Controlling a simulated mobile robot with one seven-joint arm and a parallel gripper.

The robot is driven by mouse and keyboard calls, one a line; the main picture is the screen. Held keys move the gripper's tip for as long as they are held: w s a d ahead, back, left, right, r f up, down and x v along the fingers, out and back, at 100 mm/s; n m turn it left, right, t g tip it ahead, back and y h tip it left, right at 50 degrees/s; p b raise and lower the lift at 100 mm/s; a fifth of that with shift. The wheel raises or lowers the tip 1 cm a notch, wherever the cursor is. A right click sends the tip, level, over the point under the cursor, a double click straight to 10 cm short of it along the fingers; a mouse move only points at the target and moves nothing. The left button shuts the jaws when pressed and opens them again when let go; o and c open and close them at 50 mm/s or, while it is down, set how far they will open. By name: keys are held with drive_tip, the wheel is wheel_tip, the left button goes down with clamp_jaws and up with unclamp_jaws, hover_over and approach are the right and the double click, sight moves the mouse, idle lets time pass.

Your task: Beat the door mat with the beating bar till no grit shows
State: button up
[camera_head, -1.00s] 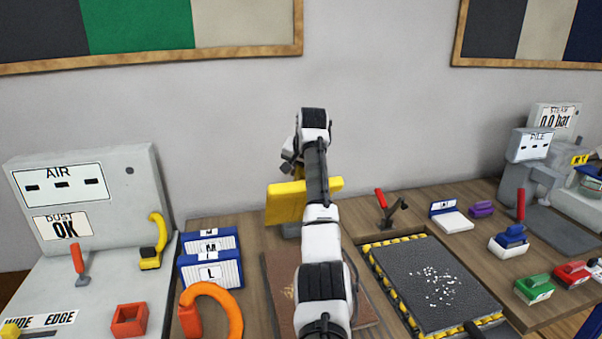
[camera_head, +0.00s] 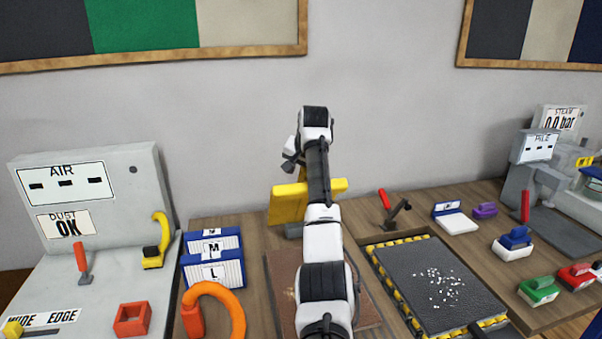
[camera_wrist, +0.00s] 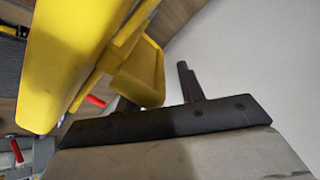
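The dark grey door mat (camera_head: 415,270) lies on a bed with yellow-and-black edges, right of my arm in the head view. A patch of pale grit (camera_head: 441,286) shows on it. A short dark bar end (camera_head: 478,331) sticks out at the mat's front edge; I cannot tell whether it is the beating bar. In the wrist view a dark finger of my gripper (camera_wrist: 190,82) stands beside large yellow parts. They seem to match the yellow piece (camera_head: 287,206) behind my arm in the head view. Whether the gripper holds it is unclear.
Blue-and-white boxes (camera_head: 215,270) and an orange hook-shaped thing (camera_head: 234,310) stand left of my arm. A red-handled lever (camera_head: 384,198) stands behind the mat. Several coloured brushes or blocks, including a green one (camera_head: 539,290), lie to the right. A grey AIR panel (camera_head: 120,190) fills the left.

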drive_tip(key=b+v, duration=0.3)
drive_tip(key=v, duration=1)
drive_tip(key=shift+r+b, duration=0.2)
drive_tip(key=shift+b, duration=0.2)
drive_tip(key=shift+s, duration=0.1)
